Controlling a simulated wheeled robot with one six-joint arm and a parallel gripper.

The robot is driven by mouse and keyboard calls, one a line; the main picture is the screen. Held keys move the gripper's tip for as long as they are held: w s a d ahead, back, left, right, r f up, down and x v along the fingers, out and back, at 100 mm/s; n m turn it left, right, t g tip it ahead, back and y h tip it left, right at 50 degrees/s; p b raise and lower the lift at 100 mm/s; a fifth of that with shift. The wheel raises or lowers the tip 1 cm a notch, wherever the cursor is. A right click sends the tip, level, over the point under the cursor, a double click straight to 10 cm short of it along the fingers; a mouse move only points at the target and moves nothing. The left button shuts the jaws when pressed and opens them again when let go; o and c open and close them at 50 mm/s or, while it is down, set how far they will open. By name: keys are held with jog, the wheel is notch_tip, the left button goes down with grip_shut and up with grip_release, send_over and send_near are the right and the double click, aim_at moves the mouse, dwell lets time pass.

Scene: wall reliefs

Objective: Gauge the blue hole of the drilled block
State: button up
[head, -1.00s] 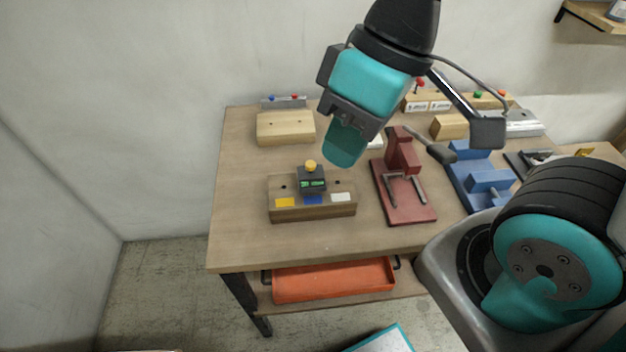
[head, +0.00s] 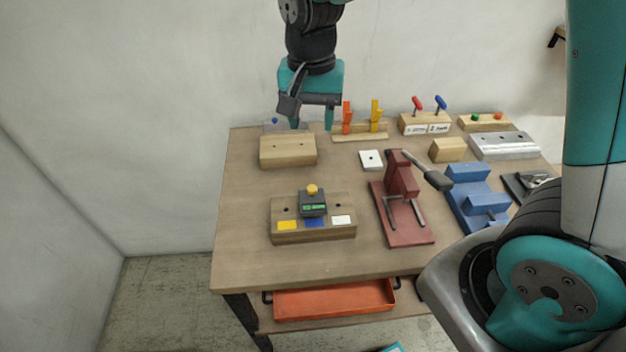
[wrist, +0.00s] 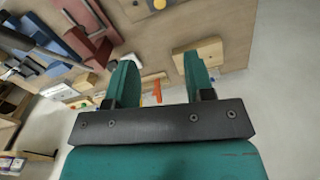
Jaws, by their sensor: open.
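The drilled block (head: 340,234), brown wood, lies at the table's front left. Yellow (head: 287,225), blue (head: 315,222) and white (head: 341,220) labels mark its front edge. A dark gauge (head: 313,203) with a lit green display and a yellow knob (head: 312,190) sits on the block behind the blue label. It covers the middle hole; the holes on both sides show. I cannot tell how deep it sits. My gripper (head: 311,120) is open and empty, above the table's back, apart from the gauge. In the wrist view its fingers (wrist: 160,65) stand wide apart.
A pale wooden block (head: 288,151) stands behind the drilled block. A red toggle clamp (head: 403,200) and a blue fixture (head: 478,195) stand to the right. A rack with orange and yellow pieces (head: 360,130) is at the back. An orange tray (head: 335,300) is below.

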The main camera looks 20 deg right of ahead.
aim_at(312, 188)
notch_tip(312, 188, down, 17)
jog(key=p, duration=0.2)
jog(key=shift+r+p, duration=0.1)
jog(key=shift+p, duration=0.3)
